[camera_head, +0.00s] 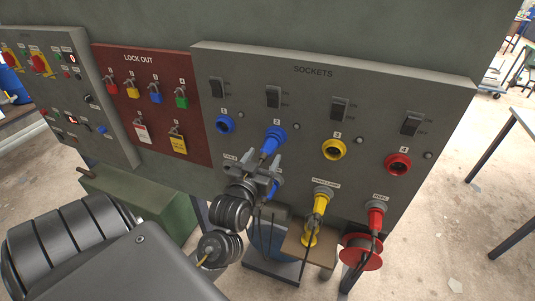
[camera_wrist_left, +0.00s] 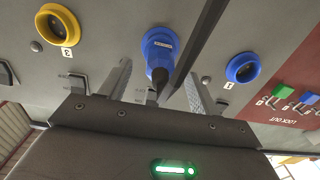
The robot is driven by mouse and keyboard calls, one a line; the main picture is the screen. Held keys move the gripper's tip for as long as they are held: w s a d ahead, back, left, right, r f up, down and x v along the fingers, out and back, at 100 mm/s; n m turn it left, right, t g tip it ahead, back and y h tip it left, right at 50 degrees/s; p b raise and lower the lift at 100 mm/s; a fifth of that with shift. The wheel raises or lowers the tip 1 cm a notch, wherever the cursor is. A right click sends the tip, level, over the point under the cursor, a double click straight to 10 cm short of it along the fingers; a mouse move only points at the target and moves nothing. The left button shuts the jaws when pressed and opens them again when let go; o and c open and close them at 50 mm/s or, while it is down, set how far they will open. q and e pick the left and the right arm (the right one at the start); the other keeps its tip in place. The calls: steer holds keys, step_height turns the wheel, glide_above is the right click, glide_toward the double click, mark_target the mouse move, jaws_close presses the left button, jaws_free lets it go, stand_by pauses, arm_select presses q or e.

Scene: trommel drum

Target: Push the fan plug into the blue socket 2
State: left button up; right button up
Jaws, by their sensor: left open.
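The blue fan plug (camera_head: 270,142) is at blue socket 2 (camera_head: 279,132), the second socket from the left on the grey panel. Its body tilts down and left from the socket. I cannot tell how deep it sits. In the left wrist view the blue plug (camera_wrist_left: 158,50) points into the panel, with a dark cable crossing close beside it. My left gripper (camera_head: 264,165) is just below the plug in the head view. Its fingers are open, one on each side of the plug's rear end, with gaps showing. My right gripper is not in view.
Blue socket 1 (camera_head: 225,124), yellow socket 3 (camera_head: 333,150) and red socket 4 (camera_head: 397,163) are empty. A yellow plug (camera_head: 321,203) and a red plug (camera_head: 376,215) hang lower on the panel. The red lock-out board (camera_head: 150,95) is at left. Cables hang below my gripper.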

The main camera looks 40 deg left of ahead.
arm_select(q)
steer(key=v, duration=0.3)
steer(key=shift+s+f+b, duration=0.1)
steer(key=shift+s+b, duration=0.15)
steer(key=shift+b, duration=0.15)
steer(key=shift+s+d+p, duration=0.25)
steer(key=shift+s+p, duration=0.25)
steer(key=shift+p, duration=0.05)
steer(key=shift+s+d, duration=0.2)
steer(key=shift+s, duration=0.5)
